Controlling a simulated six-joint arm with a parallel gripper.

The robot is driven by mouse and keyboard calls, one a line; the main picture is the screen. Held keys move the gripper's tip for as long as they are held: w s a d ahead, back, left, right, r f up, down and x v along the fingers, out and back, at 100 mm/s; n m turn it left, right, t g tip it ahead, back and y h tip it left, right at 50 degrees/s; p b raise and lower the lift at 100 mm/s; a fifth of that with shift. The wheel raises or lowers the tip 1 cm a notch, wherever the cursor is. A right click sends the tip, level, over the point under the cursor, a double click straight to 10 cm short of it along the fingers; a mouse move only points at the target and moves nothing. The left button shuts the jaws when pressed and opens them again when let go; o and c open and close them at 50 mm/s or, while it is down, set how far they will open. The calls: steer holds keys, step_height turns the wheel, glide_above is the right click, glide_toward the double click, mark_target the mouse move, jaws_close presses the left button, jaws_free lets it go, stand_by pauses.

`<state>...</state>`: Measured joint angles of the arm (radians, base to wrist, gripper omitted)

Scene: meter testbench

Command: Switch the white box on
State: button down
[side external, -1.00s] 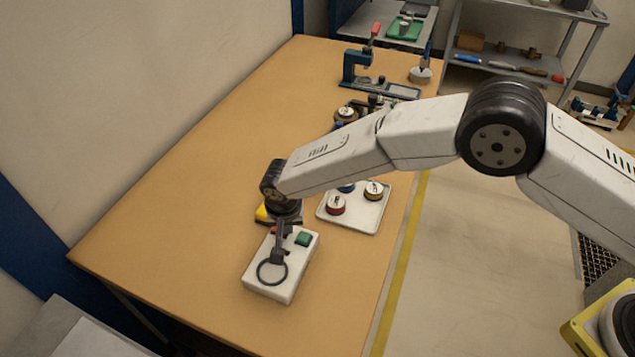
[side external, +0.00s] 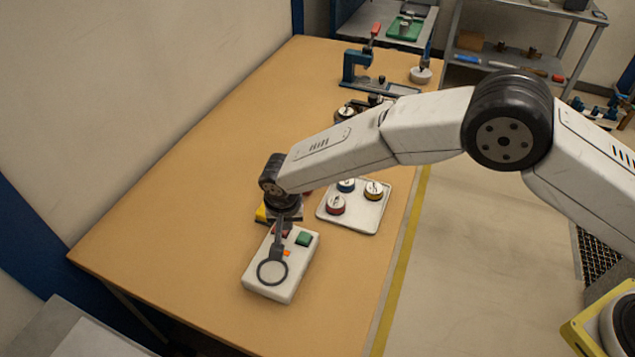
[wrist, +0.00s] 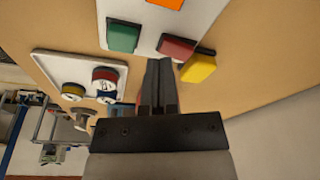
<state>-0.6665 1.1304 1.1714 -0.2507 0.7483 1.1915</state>
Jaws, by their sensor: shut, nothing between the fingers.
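The white box (side external: 262,284) lies on the table in the side view, with a green button (side external: 304,239), a red button, a small orange square (side external: 286,253) and a round dark-rimmed disc (side external: 272,271). In the wrist view, the white box (wrist: 150,42) shows at the top with the green button (wrist: 123,36), the red button (wrist: 177,47) and part of the orange square (wrist: 166,4). My gripper (side external: 278,246) is shut and empty, pointing down over the box. In the wrist view its fingertips (wrist: 158,66) appear beside the red button, left of it. Contact cannot be told.
A yellow block (wrist: 199,67) is close to the box's red-button side. A white tray (side external: 372,223) with red, yellow and blue round pieces stands right of my gripper. A blue press-like fixture (side external: 352,68) is farther back. The table's left part is clear.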

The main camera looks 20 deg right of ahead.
mark_target(290, 235)
steer(key=shift+r, duration=0.75)
steer(key=shift+w+v, duration=0.15)
steer(key=shift+v, duration=0.6)
steer(key=shift+w+v, duration=0.15)
steer(key=shift+v, duration=0.55)
steer(key=shift+d+r, duration=0.15)
steer(key=shift+d+r, duration=0.1)
steer(key=shift+d, duration=0.1)
steer(key=s+d+r+n, duration=0.15)
steer(key=d+r, duration=0.25)
steer(key=d, duration=0.6)
steer(key=s+d+r+n, duration=0.1)
steer(key=s+d+r, duration=0.25)
steer(key=d, duration=0.75)
steer(key=s+d+r+n, duration=0.1)
steer(key=s+d+r, duration=0.1)
steer(key=s+d, duration=1)
steer(key=s, duration=0.3)
steer(key=shift+s+d+y, duration=0.15)
steer(key=shift+d+y, duration=0.25)
